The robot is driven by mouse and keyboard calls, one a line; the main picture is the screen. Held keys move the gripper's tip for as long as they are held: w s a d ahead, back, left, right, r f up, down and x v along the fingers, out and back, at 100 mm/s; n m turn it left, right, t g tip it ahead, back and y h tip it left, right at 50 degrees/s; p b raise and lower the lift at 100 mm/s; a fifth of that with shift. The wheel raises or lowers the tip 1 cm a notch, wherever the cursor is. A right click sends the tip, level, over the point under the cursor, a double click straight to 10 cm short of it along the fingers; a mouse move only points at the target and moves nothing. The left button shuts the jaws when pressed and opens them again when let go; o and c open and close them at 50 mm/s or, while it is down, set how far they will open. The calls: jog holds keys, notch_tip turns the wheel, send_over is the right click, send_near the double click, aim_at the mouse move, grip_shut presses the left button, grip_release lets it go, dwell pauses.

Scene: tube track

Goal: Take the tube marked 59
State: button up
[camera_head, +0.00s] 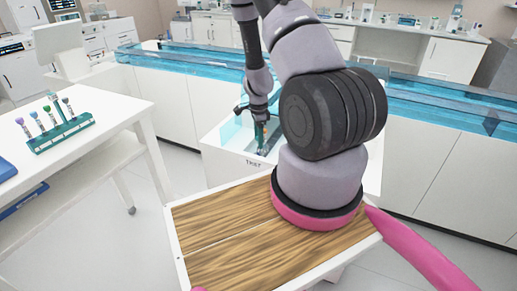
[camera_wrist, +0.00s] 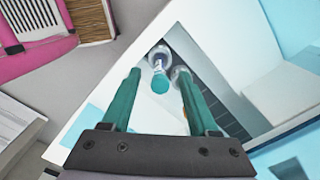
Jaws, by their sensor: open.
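In the wrist view, a tube with a teal cap (camera_wrist: 160,84) shows between and just beyond the tips of my gripper (camera_wrist: 159,75). Its clear body reaches away from the cap, and its marking is too small to read. The two teal fingers are apart, with no visible hold on the tube.
A teal rack (camera_head: 60,136) with several capped tubes stands on the white table (camera_head: 95,160) at left. A blue clear-walled track (camera_head: 180,60) runs behind the bin. A wooden-topped surface (camera_head: 225,235) lies in front. My arm hides part of the bin.

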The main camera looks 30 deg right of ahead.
jog(key=shift+f, duration=1.45)
grip_shut()
notch_tip(320, 180, up, 10)
